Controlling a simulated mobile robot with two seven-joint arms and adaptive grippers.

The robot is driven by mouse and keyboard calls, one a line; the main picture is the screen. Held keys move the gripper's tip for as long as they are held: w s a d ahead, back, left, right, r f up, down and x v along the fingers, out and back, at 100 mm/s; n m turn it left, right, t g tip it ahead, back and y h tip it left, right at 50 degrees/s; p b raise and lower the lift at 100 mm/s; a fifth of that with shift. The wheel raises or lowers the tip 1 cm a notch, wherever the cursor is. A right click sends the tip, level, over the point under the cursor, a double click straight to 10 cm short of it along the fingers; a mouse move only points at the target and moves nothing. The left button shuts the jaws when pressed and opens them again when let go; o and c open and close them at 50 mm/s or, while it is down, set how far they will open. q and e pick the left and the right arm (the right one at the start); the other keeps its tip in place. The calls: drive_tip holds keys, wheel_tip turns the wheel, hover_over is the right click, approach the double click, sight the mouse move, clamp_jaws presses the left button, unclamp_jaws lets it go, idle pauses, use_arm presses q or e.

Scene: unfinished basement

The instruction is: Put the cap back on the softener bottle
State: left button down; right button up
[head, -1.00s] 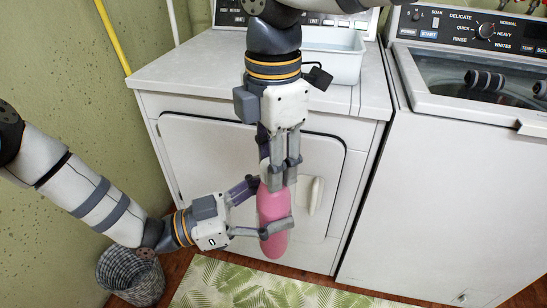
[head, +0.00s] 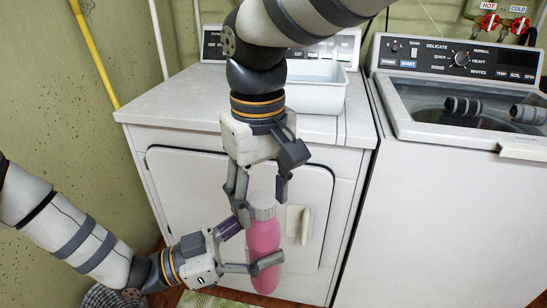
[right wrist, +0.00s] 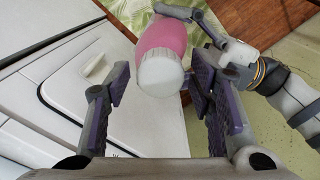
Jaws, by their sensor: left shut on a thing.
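The pink softener bottle (head: 265,245) is held roughly upright in front of the dryer door. Its ribbed whitish cap (head: 262,205) sits on its top; the cap also shows in the right wrist view (right wrist: 160,75). I cannot tell how tightly it is seated. My left gripper (head: 248,252) is shut around the bottle's body from the left. My right gripper (head: 260,197) points down over the bottle, with its fingers spread on either side of the cap. In the right wrist view its fingers (right wrist: 160,100) stand apart, with nothing gripped between them.
The white dryer (head: 190,100) stands behind the bottle, with a pale tub (head: 318,98) on its top. The washer (head: 440,200) stands to the right. A green leaf-patterned rug (head: 205,300) lies on the floor, and a woven basket (head: 100,296) is at lower left.

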drive_tip(key=shift+r, duration=0.1)
drive_tip(key=shift+s+r, duration=0.1)
drive_tip(key=shift+r, duration=2.1)
drive_tip(key=shift+c, duration=0.2)
drive_tip(key=shift+s+a+r+n, duration=0.1)
drive_tip(key=shift+r+n, duration=0.05)
drive_tip(key=shift+n, duration=0.45)
drive_tip(key=shift+s+a+r+n, duration=0.1)
drive_tip(key=shift+r+n, duration=0.05)
drive_tip(key=shift+n, duration=0.45)
wheel_tip(320, 180, up, 2)
drive_tip(key=n, duration=0.4)
drive_tip(key=shift+w+n, duration=0.1)
drive_tip(key=shift+n, duration=0.3)
drive_tip(key=shift+w+d+r+n, duration=0.2)
drive_tip(key=shift+r+n, duration=0.25)
drive_tip(key=shift+n, duration=0.45)
drive_tip(key=shift+f, duration=0.1)
